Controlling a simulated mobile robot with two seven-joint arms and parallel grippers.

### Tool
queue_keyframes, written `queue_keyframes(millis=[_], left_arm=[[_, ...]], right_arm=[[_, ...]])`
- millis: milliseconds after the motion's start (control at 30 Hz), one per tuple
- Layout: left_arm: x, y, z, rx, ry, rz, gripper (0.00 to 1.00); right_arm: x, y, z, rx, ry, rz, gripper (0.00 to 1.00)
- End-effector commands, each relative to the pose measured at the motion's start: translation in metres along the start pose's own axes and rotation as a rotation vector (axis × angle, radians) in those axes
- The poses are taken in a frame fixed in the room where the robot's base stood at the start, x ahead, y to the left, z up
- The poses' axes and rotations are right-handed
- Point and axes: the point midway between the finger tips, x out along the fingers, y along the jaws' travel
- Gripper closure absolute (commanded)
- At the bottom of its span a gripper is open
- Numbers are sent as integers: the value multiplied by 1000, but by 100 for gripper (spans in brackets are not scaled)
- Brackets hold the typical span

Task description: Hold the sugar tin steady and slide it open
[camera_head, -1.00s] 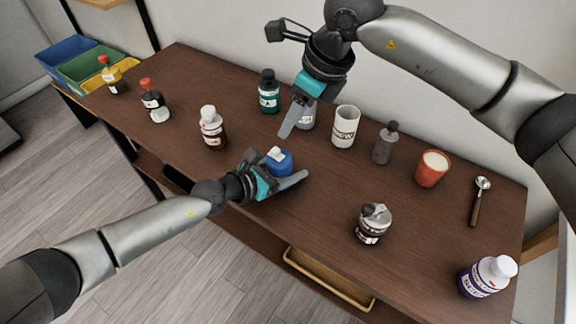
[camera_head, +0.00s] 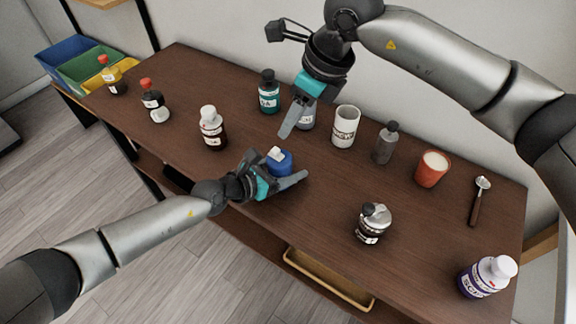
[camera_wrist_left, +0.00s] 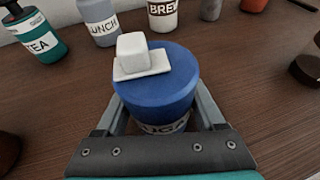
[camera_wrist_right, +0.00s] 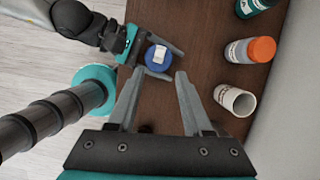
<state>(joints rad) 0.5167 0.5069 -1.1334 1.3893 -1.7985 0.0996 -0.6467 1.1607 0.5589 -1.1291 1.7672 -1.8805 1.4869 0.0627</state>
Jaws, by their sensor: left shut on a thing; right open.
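The sugar tin (camera_head: 281,162) is a blue round tin with a white block-shaped knob on its lid, standing upright near the table's front edge. In the left wrist view the tin (camera_wrist_left: 155,85) sits between the fingers, its label partly hidden. My left gripper (camera_head: 284,184) is shut on the tin's body, below the lid. The lid looks closed. My right gripper (camera_head: 293,118) is open and empty, above and behind the tin. In the right wrist view the tin (camera_wrist_right: 158,58) shows beyond the open fingers, gripped by the left gripper.
A teal tea bottle (camera_head: 269,92), a grey bottle (camera_head: 307,117), a white cup (camera_head: 345,127) and a dark grey bottle (camera_head: 385,143) stand behind the tin. A brown bottle (camera_head: 212,129) stands to its left. Table between is clear.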

Motion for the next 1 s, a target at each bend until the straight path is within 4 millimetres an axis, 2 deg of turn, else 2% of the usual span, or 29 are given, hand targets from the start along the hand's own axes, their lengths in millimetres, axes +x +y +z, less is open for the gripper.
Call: queue_keyframes(millis=[267, 500, 700, 867, 1000], left_arm=[[0, 0, -1, 0, 1, 0, 91], [0, 0, -1, 0, 1, 0, 91], [0, 0, -1, 0, 2, 0, 91], [0, 0, -1, 0, 2, 0, 91], [0, 0, -1, 0, 1, 0, 91]], right_arm=[[1, -1, 12, 31, 60, 2, 48], [-4, 0, 36, 111, 223, -16, 48], [-12, 2, 47, 159, 319, -42, 48], [-10, 3, 48, 174, 349, -50, 48], [6, 3, 41, 176, 351, -50, 48]])
